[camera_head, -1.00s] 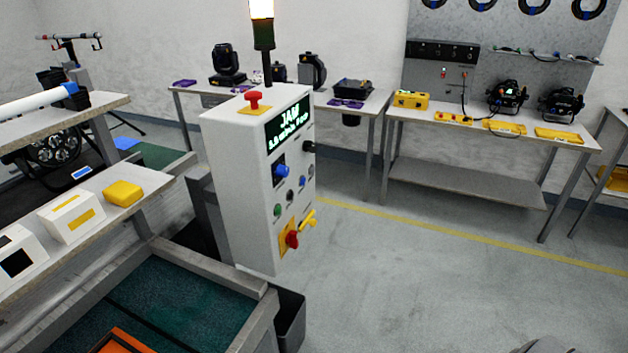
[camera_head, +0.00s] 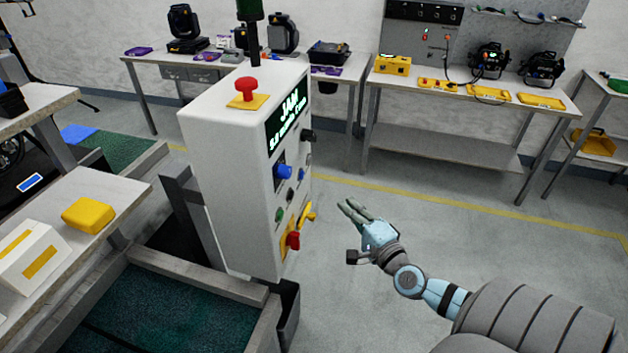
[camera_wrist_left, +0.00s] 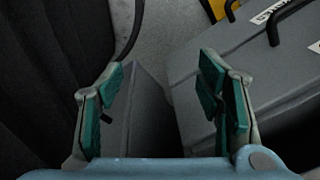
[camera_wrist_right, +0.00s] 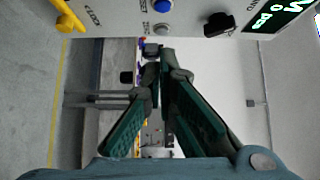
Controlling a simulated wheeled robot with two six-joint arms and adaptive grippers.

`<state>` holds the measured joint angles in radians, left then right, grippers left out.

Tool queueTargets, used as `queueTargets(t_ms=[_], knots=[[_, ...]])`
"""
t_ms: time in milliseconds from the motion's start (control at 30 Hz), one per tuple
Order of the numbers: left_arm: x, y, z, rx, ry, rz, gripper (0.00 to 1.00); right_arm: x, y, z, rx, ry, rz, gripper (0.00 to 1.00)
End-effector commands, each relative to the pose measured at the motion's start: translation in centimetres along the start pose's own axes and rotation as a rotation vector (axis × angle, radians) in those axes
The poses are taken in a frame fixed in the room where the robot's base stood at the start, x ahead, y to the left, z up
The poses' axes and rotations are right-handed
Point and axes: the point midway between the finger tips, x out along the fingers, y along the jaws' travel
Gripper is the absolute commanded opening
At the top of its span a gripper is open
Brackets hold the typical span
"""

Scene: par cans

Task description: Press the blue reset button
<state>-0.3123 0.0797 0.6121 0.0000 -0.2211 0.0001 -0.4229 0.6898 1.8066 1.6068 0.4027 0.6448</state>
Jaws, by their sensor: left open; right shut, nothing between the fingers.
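The white control box (camera_head: 225,130) stands left of centre in the head view. Its front has a large blue knob (camera_head: 283,172) on a dark plate and a smaller blue button (camera_head: 301,174) to its right. I cannot read which is labelled reset. The right wrist view shows a round blue button (camera_wrist_right: 162,5) at the top edge, with a paler round part below it. My right gripper (camera_head: 347,209) is shut and empty, right of the box and apart from it. My left gripper (camera_wrist_left: 160,95) is open in the left wrist view, above a grey case, and out of the head view.
The box also has a red mushroom button (camera_head: 246,88) on top, a black knob (camera_head: 307,136), a green button (camera_head: 279,214), a red knob (camera_head: 292,240) and a yellow handle (camera_head: 310,214).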

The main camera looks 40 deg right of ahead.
Motion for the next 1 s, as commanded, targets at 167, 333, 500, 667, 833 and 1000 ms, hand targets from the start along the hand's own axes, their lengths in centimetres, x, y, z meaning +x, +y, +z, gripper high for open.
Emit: queueTargets(t_ms=[167,333,500,667,833,1000], knots=[[0.1,-0.1,-2.5,-0.002,0.042,-0.001,0.60,1.9,0.0,-0.1,0.001,0.005,-0.002,0.00],[0.4,0.0,-2.0,-0.001,0.034,-0.001,0.60,5.4,0.0,-0.2,0.002,0.006,-0.003,0.00],[0.9,0.0,-1.0,-0.001,0.017,0.000,0.60,9.1,0.1,-0.2,0.001,0.006,-0.003,0.00],[0.4,0.0,-1.1,-0.001,0.018,-0.001,0.60,11.3,-0.1,1.4,0.003,0.004,-0.001,0.00],[0.3,0.0,-1.2,-0.001,0.020,-0.001,0.60,12.4,0.0,2.5,0.000,0.004,0.001,0.00],[0.3,0.0,-1.3,-0.001,0.021,-0.001,0.60,12.6,0.0,2.6,-0.002,0.003,0.000,0.00]])
